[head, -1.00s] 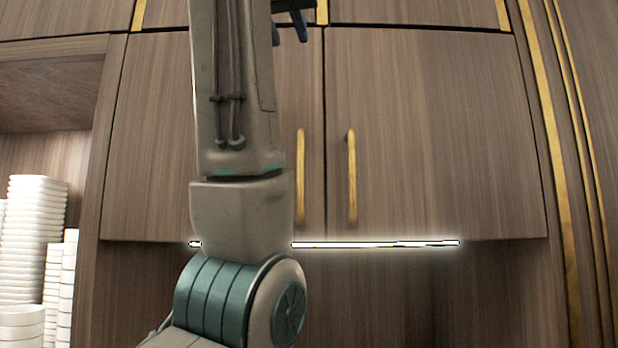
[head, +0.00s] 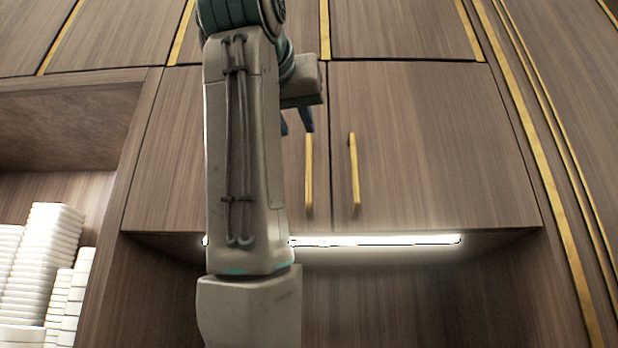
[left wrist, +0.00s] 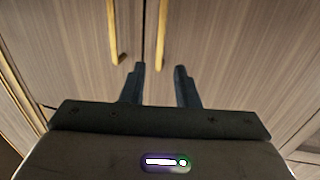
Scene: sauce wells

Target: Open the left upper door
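The left upper door (head: 165,170) is a brown wood-grain panel, shut and partly hidden behind my left arm in the head view. My right gripper is not in view.
The right upper door (head: 440,150) is shut beside it. A lit strip (head: 380,240) runs under the cabinet. Stacks of white dishes (head: 48,250) stand in an open shelf at the left. More gold-trimmed panels are above and to the right.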

